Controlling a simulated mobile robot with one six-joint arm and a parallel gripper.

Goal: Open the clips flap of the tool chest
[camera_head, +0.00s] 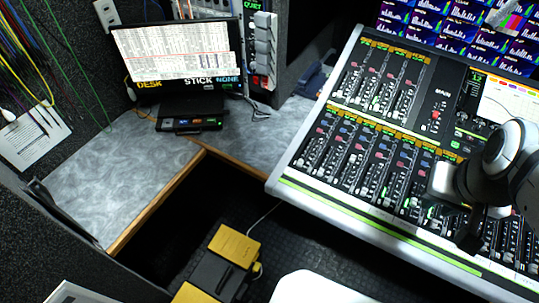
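My arm shows at the right edge, over the right part of the mixing console. A dark part at the lower end of its pale and black links may be my gripper (466,240). Its fingers cannot be told apart against the dark console, and I see nothing held.
The mixing console (345,203) fills the right side. A grey L-shaped desk (105,185) carries a monitor (180,50) and a small black device (190,123). A yellow and dark object (234,246) lies on the dark floor. Cables hang at the upper left.

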